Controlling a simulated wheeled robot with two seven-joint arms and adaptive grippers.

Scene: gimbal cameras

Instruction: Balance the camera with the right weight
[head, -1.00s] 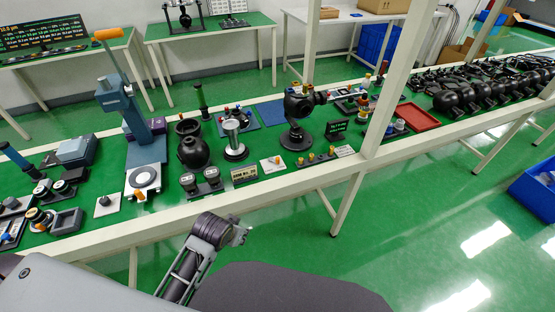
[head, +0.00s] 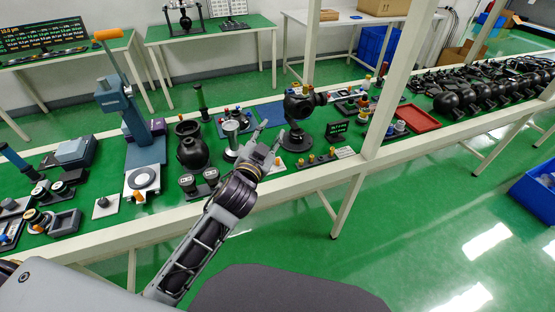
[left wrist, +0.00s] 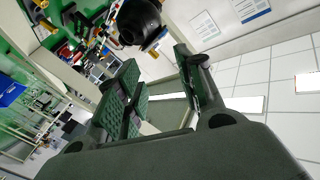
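The black gimbal camera (head: 299,106) stands upright on its round black base on the green bench, with a lens pointing right. A dark strip with several small brass-topped pieces, possibly the weights (head: 320,157), lies in front of it at the bench edge. My left gripper (head: 268,137) is open and empty, held over the bench just left of the camera and apart from it. In the left wrist view the two fingers (left wrist: 162,76) are spread, with a black round body (left wrist: 139,20) beyond them. My right gripper is not in view.
A small black display (head: 337,129) stands right of the camera, with a red tray (head: 417,118) farther right. A white upright post (head: 385,95) rises from the bench's front rail. A black vase-like part (head: 192,150) and a blue press (head: 130,120) stand to the left.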

